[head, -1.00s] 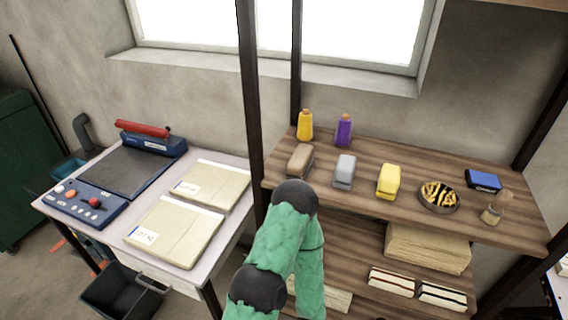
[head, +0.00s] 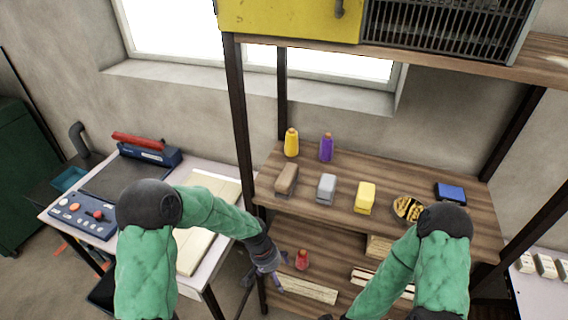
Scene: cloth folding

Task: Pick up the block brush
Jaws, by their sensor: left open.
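Three block-shaped items stand in a row on the wooden shelf: a brown one (head: 286,179), a grey one (head: 326,188) and a yellow one (head: 365,197). I cannot tell for sure which is the block brush; bristles are not visible on any of them. My left gripper (head: 263,282) is open and empty, low in front of the shelf unit, below and left of the blocks. My right arm comes in at the lower right, and its gripper is outside the picture at the bottom.
A yellow bottle (head: 291,142) and a purple bottle (head: 326,147) stand behind the blocks. A patterned bowl (head: 407,208) and blue box (head: 450,191) are to the right. A red bottle (head: 302,260) is on the lower shelf. A dark post (head: 241,120) edges the shelf's left.

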